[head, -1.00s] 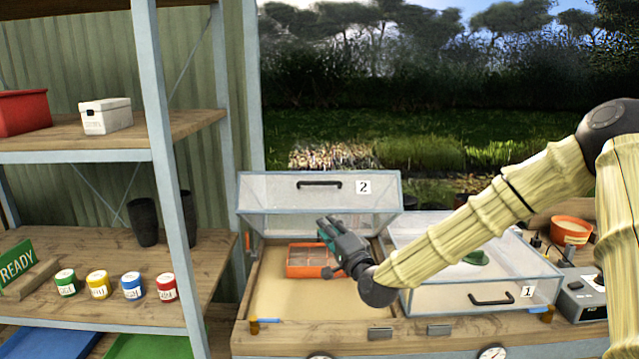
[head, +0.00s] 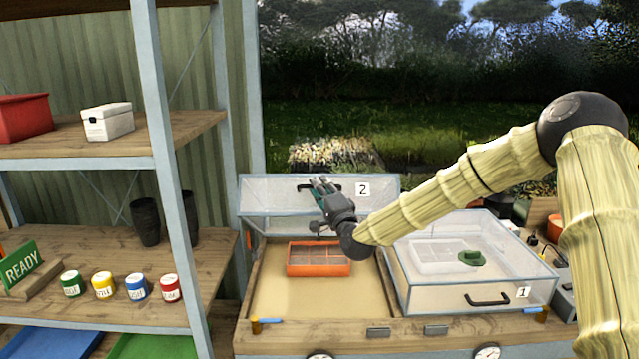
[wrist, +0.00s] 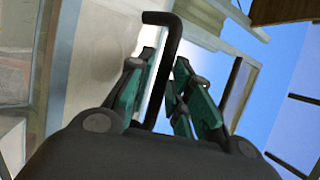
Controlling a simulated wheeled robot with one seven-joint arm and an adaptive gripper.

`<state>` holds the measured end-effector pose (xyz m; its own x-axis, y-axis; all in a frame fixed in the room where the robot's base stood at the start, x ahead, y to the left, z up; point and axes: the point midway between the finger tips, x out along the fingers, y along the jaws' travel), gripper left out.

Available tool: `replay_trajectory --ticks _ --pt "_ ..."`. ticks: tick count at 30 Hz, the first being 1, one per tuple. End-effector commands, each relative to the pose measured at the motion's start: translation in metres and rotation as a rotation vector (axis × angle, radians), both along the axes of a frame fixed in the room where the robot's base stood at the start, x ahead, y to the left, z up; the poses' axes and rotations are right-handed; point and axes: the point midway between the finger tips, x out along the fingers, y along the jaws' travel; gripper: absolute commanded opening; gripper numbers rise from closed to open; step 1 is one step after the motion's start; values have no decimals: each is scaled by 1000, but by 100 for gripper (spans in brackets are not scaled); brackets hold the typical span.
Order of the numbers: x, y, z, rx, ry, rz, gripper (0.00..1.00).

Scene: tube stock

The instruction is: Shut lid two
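Lid two (head: 265,190), a clear panel with a grey frame and a "2" label (head: 362,189), stands raised at the back of the left bed. Its dark handle (head: 303,188) is partly covered by my gripper (head: 318,186). In the wrist view the black bent handle (wrist: 168,50) runs between the two green-padded fingers of my gripper (wrist: 160,82). The fingers are apart, with visible gaps beside the handle; I cannot tell whether either touches it. The open bed under the lid holds an orange tray (head: 318,270) on a sandy floor.
Lid one (head: 430,290) is shut on the right-hand bed, with a green object (head: 472,257) showing inside or through it. A shelf unit (head: 160,160) with small pots stands at left. The space above the left bed's front is clear.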

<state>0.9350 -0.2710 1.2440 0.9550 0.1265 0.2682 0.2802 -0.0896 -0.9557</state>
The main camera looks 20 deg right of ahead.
Motion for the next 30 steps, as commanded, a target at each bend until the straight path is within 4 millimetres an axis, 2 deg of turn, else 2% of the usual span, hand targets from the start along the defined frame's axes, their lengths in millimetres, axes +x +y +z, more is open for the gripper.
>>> replay_trajectory --ticks 5,13,16,17,30 --pt "7 1 2 0 0 0 21" --pt "8 1 2 0 0 0 21" --pt "8 1 2 0 0 0 3" --pt "8 1 2 0 0 0 0" --pt "6 8 -5 -3 -8 7 0"
